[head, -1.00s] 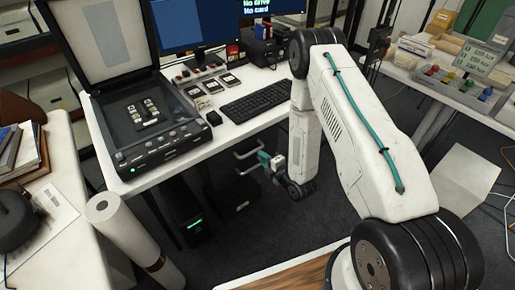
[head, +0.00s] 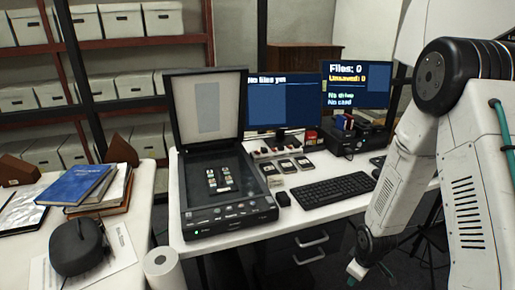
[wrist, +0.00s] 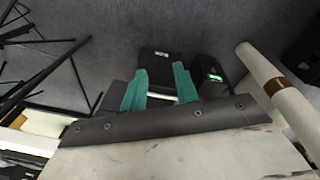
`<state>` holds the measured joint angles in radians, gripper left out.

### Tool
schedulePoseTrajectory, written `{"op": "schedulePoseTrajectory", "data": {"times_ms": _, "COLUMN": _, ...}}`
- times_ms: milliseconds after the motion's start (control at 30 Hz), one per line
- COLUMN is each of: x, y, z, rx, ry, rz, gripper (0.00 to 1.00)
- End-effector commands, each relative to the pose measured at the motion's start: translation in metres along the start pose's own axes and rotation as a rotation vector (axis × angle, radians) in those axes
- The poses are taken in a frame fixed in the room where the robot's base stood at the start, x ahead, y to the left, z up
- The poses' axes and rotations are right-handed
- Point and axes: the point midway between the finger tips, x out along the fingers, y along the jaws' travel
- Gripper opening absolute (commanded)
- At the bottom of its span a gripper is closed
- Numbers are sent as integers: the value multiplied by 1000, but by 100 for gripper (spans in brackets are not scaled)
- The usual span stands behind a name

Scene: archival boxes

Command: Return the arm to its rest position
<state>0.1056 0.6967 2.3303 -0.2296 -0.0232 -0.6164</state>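My white arm (head: 465,190) with black joints fills the right of the head view, bent downward in front of the desk. Its lower end runs to the bottom edge, and my fingers do not show clearly there. In the wrist view, my gripper (wrist: 160,86) has two teal fingers standing apart with nothing between them. Beyond them are the dark floor (wrist: 205,30) and a black box (wrist: 160,62) on it. No contact with anything shows.
The white desk (head: 300,205) holds a flatbed scanner (head: 228,200), keyboard (head: 333,190) and monitors (head: 284,101). A side table at left carries books (head: 85,187) and a dark rounded object (head: 76,246). A paper roll (head: 162,268) stands between them, also in the wrist view (wrist: 262,70).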

Motion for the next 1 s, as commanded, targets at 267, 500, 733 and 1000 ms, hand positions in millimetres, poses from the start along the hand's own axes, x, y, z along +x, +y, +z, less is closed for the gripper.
{"op": "schedulePoseTrajectory", "data": {"times_ms": 267, "x": -130, "y": -19, "z": 25, "rx": 325, "ry": -195, "rz": -64, "gripper": 30}}
{"op": "schedulePoseTrajectory", "data": {"times_ms": 500, "x": -233, "y": -54, "z": 50, "rx": 551, "ry": -300, "rz": -95, "gripper": 30}}
{"op": "schedulePoseTrajectory", "data": {"times_ms": 733, "x": -317, "y": -96, "z": 76, "rx": 700, "ry": -331, "rz": -108, "gripper": 30}}
{"op": "schedulePoseTrajectory", "data": {"times_ms": 1000, "x": -388, "y": -138, "z": 102, "rx": 760, "ry": -236, "rz": -92, "gripper": 30}}
